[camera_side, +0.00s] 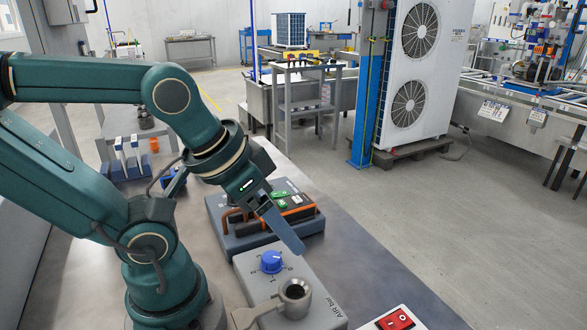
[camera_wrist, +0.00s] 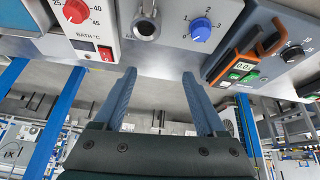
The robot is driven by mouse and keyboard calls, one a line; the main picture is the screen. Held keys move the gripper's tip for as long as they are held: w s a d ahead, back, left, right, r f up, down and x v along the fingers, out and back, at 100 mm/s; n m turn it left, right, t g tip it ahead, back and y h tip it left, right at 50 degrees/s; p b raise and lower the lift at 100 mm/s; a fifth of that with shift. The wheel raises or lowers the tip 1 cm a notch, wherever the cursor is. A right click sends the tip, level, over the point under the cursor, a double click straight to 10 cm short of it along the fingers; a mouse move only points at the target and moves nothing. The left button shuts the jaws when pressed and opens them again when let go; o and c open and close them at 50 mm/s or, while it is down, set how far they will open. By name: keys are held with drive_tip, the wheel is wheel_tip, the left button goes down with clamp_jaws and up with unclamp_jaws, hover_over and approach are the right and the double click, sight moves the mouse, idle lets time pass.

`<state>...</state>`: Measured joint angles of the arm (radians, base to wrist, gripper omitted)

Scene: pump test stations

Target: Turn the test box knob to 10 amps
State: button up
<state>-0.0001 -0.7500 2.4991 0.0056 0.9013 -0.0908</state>
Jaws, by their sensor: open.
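The test box (camera_side: 240,238) is a dark blue-grey unit with orange-and-black clamps and green parts on top, near the middle of the side view. In the wrist view the test box (camera_wrist: 262,22) is at the upper right, with a display reading about 0.0. Its black knob (camera_wrist: 291,53) is at the right of its face; the marks around it are too small to read. I cannot make out that knob in the side view, where my gripper covers part of the box. My gripper (camera_side: 284,232) is open and empty above the box's near side; its spread fingers also show in the wrist view (camera_wrist: 160,78).
A grey air box (camera_side: 307,272) with a blue knob (camera_side: 271,261) and a metal ring holder (camera_side: 294,296) stands in front of the test box. A white bath unit with a red switch (camera_side: 395,320) is at the front edge. Blue-and-white items (camera_side: 126,160) stand farther back.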

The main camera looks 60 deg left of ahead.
drive_tip(key=w+a+n+g+y, duration=0.1)
drive_tip(key=w+a+n, duration=0.1)
drive_tip(key=a+n, duration=0.4)
drive_tip(key=w+a+f+n+g+y, duration=0.1)
drive_tip(key=w+a+n+g+y, duration=0.1)
drive_tip(key=a+n, duration=0.5)
drive_tip(key=w+a+f+n+g+y, duration=0.1)
drive_tip(key=w+a+n+g+y, duration=0.1)
drive_tip(key=a+n, duration=0.4)
drive_tip(key=shift+a+f, duration=0.1)
drive_tip(key=shift+a, duration=1)
drive_tip(key=s+a+f, duration=0.1)
drive_tip(key=s+a+f+n+g, duration=0.1)
drive_tip(key=a+f, duration=0.1)
drive_tip(key=s+a+f+n+g, duration=0.1)
drive_tip(key=a, duration=0.1)
drive_tip(key=shift+s+f+h, duration=0.2)
drive_tip(key=shift+s+h, duration=0.05)
drive_tip(key=shift+h, duration=0.15)
drive_tip(key=shift+n, duration=0.3)
drive_tip(key=shift+x, duration=2.4)
drive_tip(key=shift+s, duration=0.1)
clamp_jaws()
